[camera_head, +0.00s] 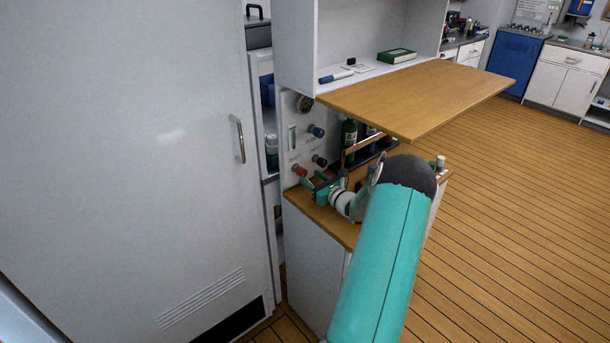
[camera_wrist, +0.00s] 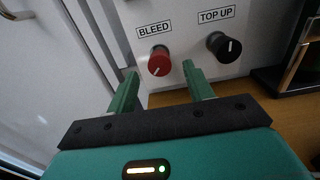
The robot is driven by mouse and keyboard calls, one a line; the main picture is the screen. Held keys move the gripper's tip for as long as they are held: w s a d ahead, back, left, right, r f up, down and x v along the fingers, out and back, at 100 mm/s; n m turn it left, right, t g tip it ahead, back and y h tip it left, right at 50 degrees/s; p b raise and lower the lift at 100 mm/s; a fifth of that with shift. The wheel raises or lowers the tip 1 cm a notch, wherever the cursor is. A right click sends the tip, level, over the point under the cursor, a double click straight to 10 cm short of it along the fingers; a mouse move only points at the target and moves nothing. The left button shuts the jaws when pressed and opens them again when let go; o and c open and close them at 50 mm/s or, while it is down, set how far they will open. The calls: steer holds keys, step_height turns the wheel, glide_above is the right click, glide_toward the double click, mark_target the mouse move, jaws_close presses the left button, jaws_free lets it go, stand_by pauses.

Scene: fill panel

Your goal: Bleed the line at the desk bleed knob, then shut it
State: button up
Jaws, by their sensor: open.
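The red bleed knob (camera_wrist: 159,62) sits on the white fill panel (camera_wrist: 185,14) under a label reading BLEED. Its white pointer line slants toward the lower left in the wrist view. In the head view the red knob (camera_head: 300,171) is at the lower left of the panel. My gripper (camera_wrist: 159,75) is open, with one green finger on each side of the red knob's position in the wrist view. The fingers look empty; I cannot tell whether they touch the knob. In the head view my gripper (camera_head: 318,184) is just in front of the panel's lower knobs.
A black knob (camera_wrist: 224,47) labelled TOP UP is just right of the bleed knob. A blue knob (camera_head: 317,131) and a gauge (camera_head: 304,103) are higher on the panel. A wooden shelf (camera_head: 420,95) overhangs the desk. Bottles (camera_head: 349,135) stand at the right. A white door (camera_head: 130,150) is at left.

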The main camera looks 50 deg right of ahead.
mark_target(304, 173)
steer(key=shift+x, duration=2)
steer(key=c, duration=1)
